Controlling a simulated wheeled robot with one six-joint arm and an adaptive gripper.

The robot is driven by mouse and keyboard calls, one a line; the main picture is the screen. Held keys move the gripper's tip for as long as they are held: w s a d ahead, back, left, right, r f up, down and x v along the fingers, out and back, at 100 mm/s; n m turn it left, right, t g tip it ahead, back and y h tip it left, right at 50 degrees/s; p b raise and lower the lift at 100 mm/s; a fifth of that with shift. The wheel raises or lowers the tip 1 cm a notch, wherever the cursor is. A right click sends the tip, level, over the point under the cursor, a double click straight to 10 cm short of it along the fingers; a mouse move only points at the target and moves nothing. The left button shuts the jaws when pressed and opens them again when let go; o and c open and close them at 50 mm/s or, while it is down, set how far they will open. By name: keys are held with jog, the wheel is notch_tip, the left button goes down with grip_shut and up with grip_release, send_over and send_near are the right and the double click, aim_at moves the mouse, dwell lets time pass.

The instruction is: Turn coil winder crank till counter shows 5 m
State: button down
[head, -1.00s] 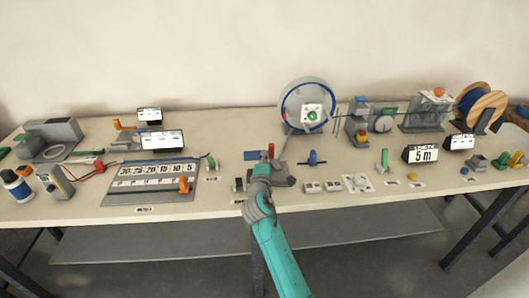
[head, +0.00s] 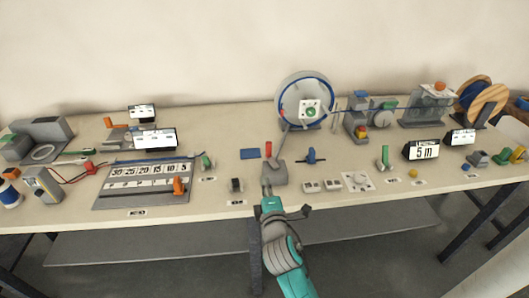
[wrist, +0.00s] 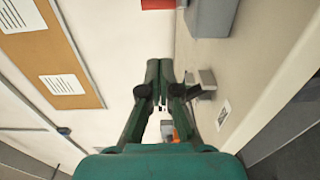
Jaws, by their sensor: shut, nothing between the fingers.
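The coil winder's large grey wheel (head: 277,103) with a blue inner ring stands at the back of the bench, with a white and green hub plate. A grey rod slopes down from it. The counter display (head: 421,151) reads "5 m". My gripper (head: 267,190) is in front of the grey block, near the bench's front edge. In the wrist view my gripper (wrist: 166,72) is shut and empty, with part of a red thing (wrist: 158,3) at the top edge.
Wire guides and a grey housing (head: 357,124) stand right of the wheel. A wooden spool (head: 487,103) is at the far right. A numbered length board (head: 150,201) with an orange clip lies left. Small switches (head: 312,186) sit right of my gripper.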

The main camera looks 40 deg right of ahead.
jog(key=shift+s+a+r+t, duration=0.15)
jog(key=shift+s+r+t, duration=0.15)
jog(key=shift+s, duration=0.1)
jog(key=x, duration=1)
jog(key=shift+w+f, duration=0.1)
jog(key=shift+w+d, duration=0.25)
jog(key=shift+d, duration=0.9)
jog(key=shift+w+d, duration=0.25)
jog(key=shift+d, duration=0.45)
jog(key=shift+w+d, duration=0.2)
jog(key=shift+d, duration=0.2)
jog(key=shift+a, duration=0.15)
